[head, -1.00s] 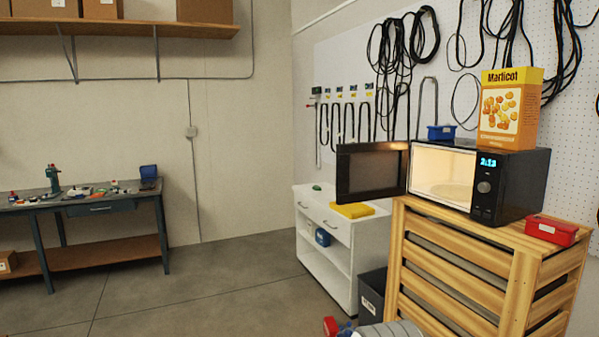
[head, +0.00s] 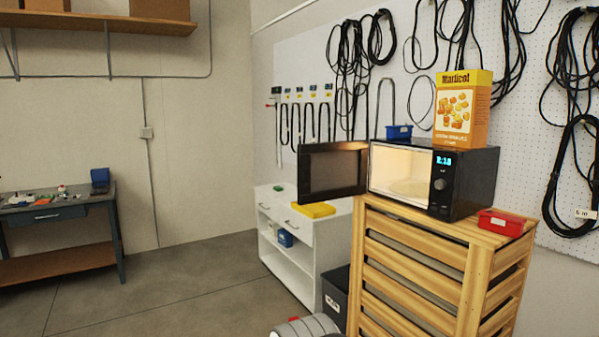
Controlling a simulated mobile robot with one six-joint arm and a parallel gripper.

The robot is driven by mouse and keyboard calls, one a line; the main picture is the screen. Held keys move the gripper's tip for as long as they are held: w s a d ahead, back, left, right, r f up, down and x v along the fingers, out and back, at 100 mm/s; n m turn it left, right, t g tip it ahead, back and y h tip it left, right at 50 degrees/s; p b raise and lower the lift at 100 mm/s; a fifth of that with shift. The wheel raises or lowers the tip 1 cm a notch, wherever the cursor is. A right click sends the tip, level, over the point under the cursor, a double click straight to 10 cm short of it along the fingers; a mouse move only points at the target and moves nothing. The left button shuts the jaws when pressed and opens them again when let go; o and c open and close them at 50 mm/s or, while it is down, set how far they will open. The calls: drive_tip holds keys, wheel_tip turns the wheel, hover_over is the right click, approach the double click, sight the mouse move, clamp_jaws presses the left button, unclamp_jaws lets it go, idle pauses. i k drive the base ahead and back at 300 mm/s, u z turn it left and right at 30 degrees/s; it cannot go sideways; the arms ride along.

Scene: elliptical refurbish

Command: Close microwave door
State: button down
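The black microwave (head: 468,182) stands on top of a slatted wooden crate stand at the right. Its door (head: 332,169) is wide open and swung out to the left, hinged at the microwave's left side. The lit inside shows a turntable plate. A display and a dial are on the front panel. At the bottom edge of the head view a grey rounded part, likely of my arm, shows. My gripper's fingers do not show.
A yellow Marlicot box (head: 463,108) and a blue bin (head: 399,132) are on or behind the microwave. A red box (head: 501,222) sits on the wooden stand (head: 415,245). A white cabinet (head: 290,252) and dark bin (head: 336,296) stand left of it. The floor (head: 160,292) at left is clear.

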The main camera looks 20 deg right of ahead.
sight(327, 171)
drive_tip(key=i, duration=3.7)
drive_tip(key=z, duration=3.15)
drive_tip(key=k, duration=0.8)
drive_tip(key=z, duration=0.05)
